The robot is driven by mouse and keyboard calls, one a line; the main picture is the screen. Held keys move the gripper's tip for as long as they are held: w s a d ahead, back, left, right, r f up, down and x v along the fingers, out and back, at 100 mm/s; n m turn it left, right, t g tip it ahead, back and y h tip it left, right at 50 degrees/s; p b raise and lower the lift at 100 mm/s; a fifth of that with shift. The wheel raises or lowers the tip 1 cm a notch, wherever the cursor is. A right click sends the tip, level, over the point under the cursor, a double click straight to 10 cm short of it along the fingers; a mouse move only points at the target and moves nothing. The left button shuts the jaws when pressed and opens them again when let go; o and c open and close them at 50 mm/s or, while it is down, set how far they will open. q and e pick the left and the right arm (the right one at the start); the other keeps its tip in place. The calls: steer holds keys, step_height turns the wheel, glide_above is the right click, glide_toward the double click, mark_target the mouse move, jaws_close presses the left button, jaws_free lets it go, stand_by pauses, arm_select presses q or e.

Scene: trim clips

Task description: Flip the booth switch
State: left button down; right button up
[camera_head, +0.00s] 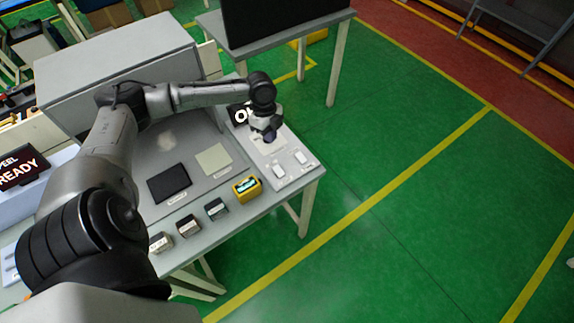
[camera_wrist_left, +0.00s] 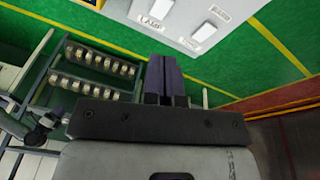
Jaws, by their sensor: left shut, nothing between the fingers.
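A pale switch panel (camera_head: 262,150) lies on the right end of the grey bench. Two white rocker switches show on it, a left one (camera_head: 278,171) and a right one (camera_head: 300,157). In the left wrist view, one switch (camera_wrist_left: 160,8) has a label reading LAMP, and the other switch (camera_wrist_left: 204,32) has a label too small to read. I cannot tell which is the booth switch. My left gripper (camera_head: 268,137) is shut and empty, above the panel behind these switches. Its fingers (camera_wrist_left: 165,62) also show in the left wrist view. My right gripper is out of view.
A dark display (camera_head: 240,115) showing a letter O stands behind the panel, partly hidden by my left gripper. A yellow device (camera_head: 247,189) and several small blocks line the bench's front edge. A black pad (camera_head: 169,183) and a pale pad (camera_head: 214,159) lie left. Green floor right is clear.

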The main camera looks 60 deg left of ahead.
mark_target(277, 169)
arm_select(q)
steer(key=f+m, duration=0.1)
steer(key=f, duration=0.3)
steer(key=d+f+m, duration=0.1)
steer(key=f, duration=0.3)
steer(key=d+f+m, duration=0.1)
steer(key=f, duration=0.3)
steer(key=shift+d+f, duration=0.15)
steer(key=shift+d, duration=0.05)
steer(key=shift+a+f+m, duration=0.1)
steer(key=shift+f+m, duration=0.2)
steer(key=shift+f, duration=0.35)
